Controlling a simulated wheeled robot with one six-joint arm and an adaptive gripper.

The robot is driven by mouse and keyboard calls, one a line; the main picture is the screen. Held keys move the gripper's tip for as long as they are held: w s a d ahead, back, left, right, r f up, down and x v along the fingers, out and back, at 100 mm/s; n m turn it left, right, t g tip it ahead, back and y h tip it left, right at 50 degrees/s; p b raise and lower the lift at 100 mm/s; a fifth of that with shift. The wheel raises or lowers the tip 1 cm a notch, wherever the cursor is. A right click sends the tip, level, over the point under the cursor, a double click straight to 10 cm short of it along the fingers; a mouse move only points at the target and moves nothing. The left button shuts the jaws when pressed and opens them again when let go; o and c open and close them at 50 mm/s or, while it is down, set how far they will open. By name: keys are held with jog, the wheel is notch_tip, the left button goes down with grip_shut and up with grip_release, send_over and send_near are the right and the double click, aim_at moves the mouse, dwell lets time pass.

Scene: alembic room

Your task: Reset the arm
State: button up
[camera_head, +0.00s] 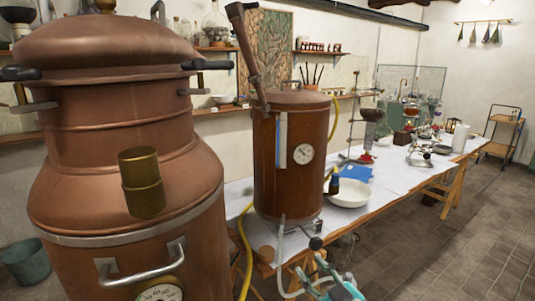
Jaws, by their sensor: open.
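Teal and grey parts of my own arm show at the bottom edge, right of the middle, in front of the white table (391,182) and low beside the smaller copper vessel (290,180). Most of the arm is cut off by the frame. I cannot make out my gripper or its fingers, nor anything held.
A large copper still (120,245) fills the left foreground. A yellow hose (247,255) and a pale hose (281,255) hang near the arm. A white bowl (348,194) and a blue item (355,171) lie on the table. Tiled floor (455,245) is clear at the right.

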jog(key=s+d+f+m+h, duration=0.3)
jog(key=s+f, duration=0.7)
jog(key=s+d+f+m+h, duration=0.3)
jog(key=s+f+m, duration=0.1)
jog(key=s+f, duration=0.5)
jog(key=s+d+m+g+h, duration=0.1)
jog(key=s+d+m, duration=0.1)
jog(key=s, duration=2.4)
jog(key=shift+s+d+h, duration=0.2)
jog(key=shift+s+h, duration=0.2)
jog(key=shift+r, duration=0.1)
